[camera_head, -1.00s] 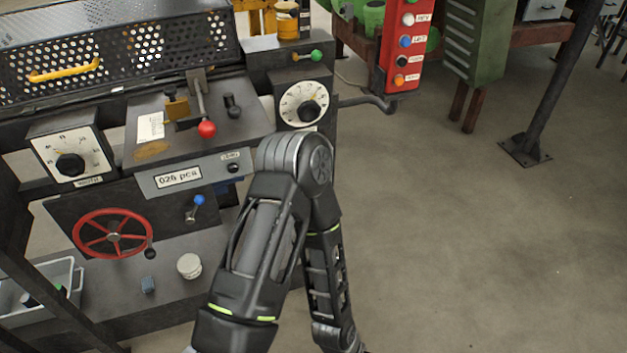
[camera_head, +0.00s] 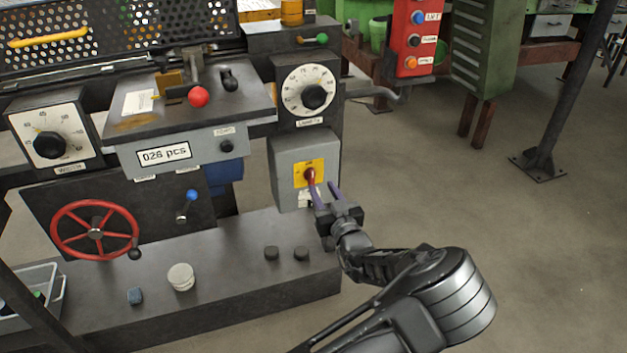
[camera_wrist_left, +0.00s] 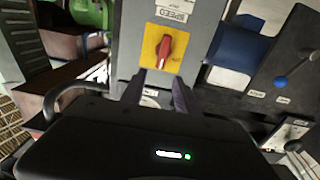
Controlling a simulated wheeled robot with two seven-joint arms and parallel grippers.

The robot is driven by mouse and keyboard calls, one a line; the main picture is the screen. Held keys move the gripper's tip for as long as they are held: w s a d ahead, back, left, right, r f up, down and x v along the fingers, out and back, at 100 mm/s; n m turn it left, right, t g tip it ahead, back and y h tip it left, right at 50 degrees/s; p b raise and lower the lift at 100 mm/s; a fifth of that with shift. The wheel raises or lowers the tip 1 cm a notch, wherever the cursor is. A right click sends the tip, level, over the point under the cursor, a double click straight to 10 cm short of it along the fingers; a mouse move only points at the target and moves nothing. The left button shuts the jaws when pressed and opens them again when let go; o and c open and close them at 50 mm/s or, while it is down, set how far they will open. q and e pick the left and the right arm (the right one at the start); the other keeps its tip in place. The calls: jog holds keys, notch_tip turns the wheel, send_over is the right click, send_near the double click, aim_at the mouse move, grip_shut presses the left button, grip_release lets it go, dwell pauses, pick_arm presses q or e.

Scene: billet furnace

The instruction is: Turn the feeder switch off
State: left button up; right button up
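A rotary switch with a red handle (camera_head: 311,175) sits on a yellow plate (camera_head: 298,174) on the front of a grey box (camera_head: 288,150). Its red handle also shows in the left wrist view (camera_wrist_left: 165,48), standing roughly upright there with a slight slant. My left gripper (camera_head: 328,194) is at the switch's lower right, its purple fingers pointing toward the handle. In the wrist view the two fingers (camera_wrist_left: 161,78) are apart with nothing between them, tips just below the handle. The label under the switch is partly hidden by the fingers. My right gripper is not in view.
A dial (camera_head: 308,90) is above the grey box. A red-ball lever (camera_head: 198,96), a blue-knobbed lever (camera_head: 190,196) and a red handwheel (camera_head: 94,230) are to the left. A red button panel (camera_head: 412,40) hangs at upper right. The floor at right is clear.

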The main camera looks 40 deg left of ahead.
aim_at(313, 173)
pick_arm(q)
jog(key=shift+x, duration=3.9)
jog(key=shift+f, duration=0.15)
grip_shut()
